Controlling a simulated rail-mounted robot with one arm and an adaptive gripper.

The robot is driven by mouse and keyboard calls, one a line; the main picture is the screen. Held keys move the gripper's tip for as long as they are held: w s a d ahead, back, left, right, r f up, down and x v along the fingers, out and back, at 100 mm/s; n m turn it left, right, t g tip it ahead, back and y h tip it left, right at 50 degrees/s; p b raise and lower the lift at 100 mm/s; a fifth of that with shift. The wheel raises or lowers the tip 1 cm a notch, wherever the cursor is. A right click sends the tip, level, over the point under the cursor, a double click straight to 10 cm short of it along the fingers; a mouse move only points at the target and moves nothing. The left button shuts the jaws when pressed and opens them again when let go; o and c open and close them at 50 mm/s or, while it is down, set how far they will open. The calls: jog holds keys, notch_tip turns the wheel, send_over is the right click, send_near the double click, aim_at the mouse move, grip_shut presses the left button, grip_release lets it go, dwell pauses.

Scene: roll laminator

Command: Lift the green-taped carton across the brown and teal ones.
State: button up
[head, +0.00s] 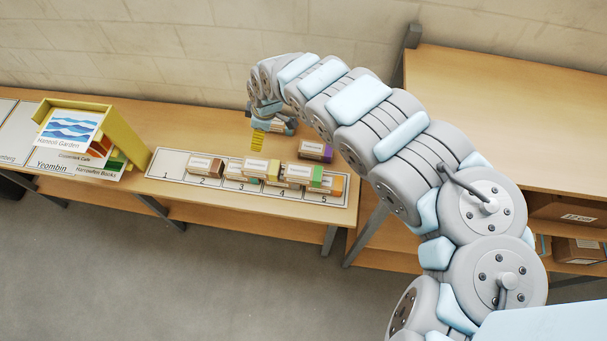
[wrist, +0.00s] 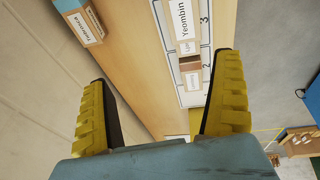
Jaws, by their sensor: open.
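Several small cartons with white labels stand on the numbered white strip in the head view. The green-taped carton (head: 316,178) is near the right end, by slots 4 and 5, close among its neighbours. The brown-taped carton (head: 205,166) is by slot 2 and also shows in the wrist view (wrist: 191,64). My gripper (head: 258,139) is above the table behind the strip, left of the green-taped carton. Its yellow fingers (wrist: 163,107) are spread in the wrist view, with nothing between them.
A purple-taped carton (head: 315,151) stands behind the strip. A yellow stand (head: 122,132) with printed signs is at the left. The numbered strip (head: 168,162) is bare at slot 1. A wall runs behind the table. A higher table (head: 500,95) stands at the right.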

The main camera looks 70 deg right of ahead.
jog(key=s+d+f+g, duration=0.2)
jog(key=s+g, duration=0.1)
jog(key=s, duration=1)
jog(key=b, duration=0.2)
send_near(303, 172)
jog(key=shift+y, duration=0.3)
jog(key=f, duration=0.3)
jog(key=w+d+f, duration=0.1)
jog(key=f, duration=0.1)
jog(key=shift+d+f, duration=0.1)
jog(key=shift+s+f, duration=0.1)
jog(key=shift+f, duration=0.35)
jog(key=shift+s+a+f, duration=0.15)
jog(key=shift+s+f, duration=0.15)
jog(key=shift+f, duration=0.45)
jog(key=shift+s+a+f, duration=0.2)
jog(key=shift+s+f, duration=0.05)
jog(key=shift+f, duration=0.55)
jog(key=shift+w+f, duration=0.15)
jog(key=shift+f, duration=0.45)
jog(key=shift+d+f, duration=0.15)
jog(key=shift+f, duration=0.3)
jog(key=shift+c, duration=0.2)
jog(key=c, duration=1.3)
